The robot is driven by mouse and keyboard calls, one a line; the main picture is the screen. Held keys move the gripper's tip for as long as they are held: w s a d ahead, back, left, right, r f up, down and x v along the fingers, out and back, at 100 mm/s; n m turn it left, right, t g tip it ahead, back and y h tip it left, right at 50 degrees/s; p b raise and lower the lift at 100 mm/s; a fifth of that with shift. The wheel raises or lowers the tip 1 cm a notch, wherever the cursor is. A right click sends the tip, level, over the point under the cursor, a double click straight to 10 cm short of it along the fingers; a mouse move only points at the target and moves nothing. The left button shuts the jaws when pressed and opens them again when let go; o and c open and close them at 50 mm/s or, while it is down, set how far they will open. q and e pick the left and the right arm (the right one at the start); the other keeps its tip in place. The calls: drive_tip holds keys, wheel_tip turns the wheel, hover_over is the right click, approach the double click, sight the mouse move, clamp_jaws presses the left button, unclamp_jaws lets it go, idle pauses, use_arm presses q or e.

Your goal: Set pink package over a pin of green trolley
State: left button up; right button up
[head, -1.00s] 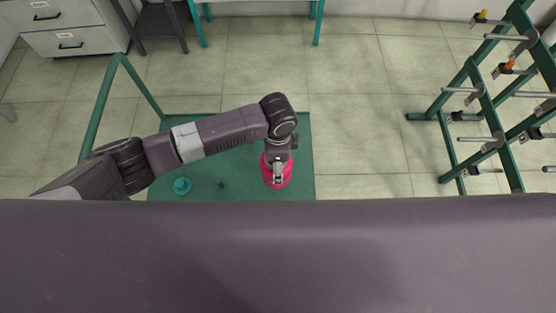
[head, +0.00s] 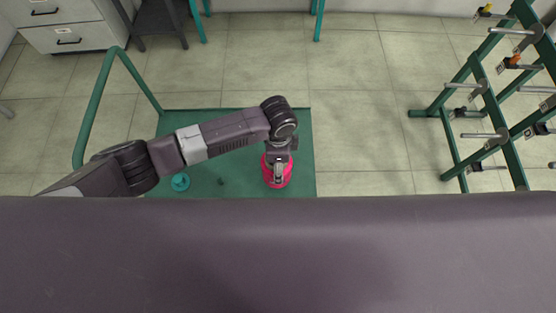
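The pink package (head: 268,176) hangs at my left gripper (head: 279,172), above the right part of the green trolley (head: 210,118). The gripper covers the middle of the package, so its fingertips barely show; the package keeps to the gripper, and I see it as held. A small dark pin (head: 221,182) stands on the trolley deck to the left of the package. A teal round piece (head: 180,182) sits further left on the deck. The near part of the trolley is hidden behind my own body. My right gripper is out of view.
The trolley's handle frame (head: 93,110) rises at its left. A green rack (head: 450,142) with several metal rods stands on the right. A drawer cabinet (head: 62,25) and a teal-legged table (head: 318,22) are at the back. The tiled floor between trolley and rack is clear.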

use_arm(q)
drive_tip(key=shift+f+b, duration=0.5)
drive_tip(key=shift+f, duration=0.65)
drive_tip(key=shift+f+b, duration=0.75)
drive_tip(key=shift+f, duration=0.4)
drive_tip(key=o, duration=1.5)
drive_tip(key=shift+r, duration=0.1)
wheel_tip(320, 180, up, 12)
drive_tip(key=shift+f, duration=0.1)
